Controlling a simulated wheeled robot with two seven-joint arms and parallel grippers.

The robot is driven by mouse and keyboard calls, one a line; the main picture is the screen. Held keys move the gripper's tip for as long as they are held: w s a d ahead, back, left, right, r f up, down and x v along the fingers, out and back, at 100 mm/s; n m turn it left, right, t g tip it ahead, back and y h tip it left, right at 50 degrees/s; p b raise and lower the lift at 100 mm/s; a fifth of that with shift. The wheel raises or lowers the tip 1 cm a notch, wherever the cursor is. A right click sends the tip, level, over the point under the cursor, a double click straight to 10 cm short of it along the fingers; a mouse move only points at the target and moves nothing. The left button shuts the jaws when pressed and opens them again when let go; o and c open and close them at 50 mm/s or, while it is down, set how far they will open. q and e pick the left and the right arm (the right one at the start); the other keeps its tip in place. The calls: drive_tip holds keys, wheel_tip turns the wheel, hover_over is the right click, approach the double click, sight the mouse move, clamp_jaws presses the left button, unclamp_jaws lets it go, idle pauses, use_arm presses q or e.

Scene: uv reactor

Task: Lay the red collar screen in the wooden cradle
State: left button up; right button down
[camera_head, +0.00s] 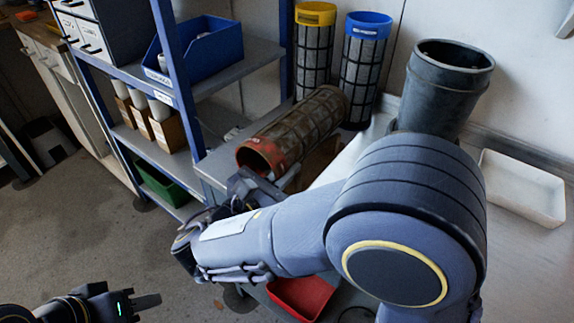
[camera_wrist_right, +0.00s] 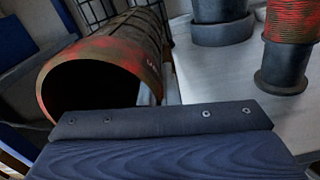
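The red collar screen (camera_head: 330,108) is a dirty brown mesh cylinder lying on its side, its open red collar (camera_head: 262,157) facing the front left. In the right wrist view the collar (camera_wrist_right: 150,62) is large and close, just beyond my gripper. A brown wooden piece (camera_head: 320,162), likely the wooden cradle, shows partly beside and below the screen; whether the screen rests in it is unclear. My right gripper (camera_head: 250,187) is close to the collar, partly hidden by its own arm; its grip is unclear. My left gripper (camera_head: 138,302) is low at the left, away from the screen.
A yellow-topped screen (camera_head: 314,50) and a blue-topped screen (camera_head: 363,65) stand upright behind. A dark cylinder (camera_head: 440,85) and white tray (camera_head: 522,187) are at the right. A blue shelf (camera_head: 180,75) stands left; a red bin (camera_head: 300,298) is below.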

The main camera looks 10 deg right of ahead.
use_arm(q)
drive_tip(key=shift+f, duration=0.15)
use_arm(e)
drive_tip(key=shift+f, duration=0.45)
drive_tip(key=c, duration=2.1)
unclamp_jaws()
drive_tip(key=o, duration=0.5)
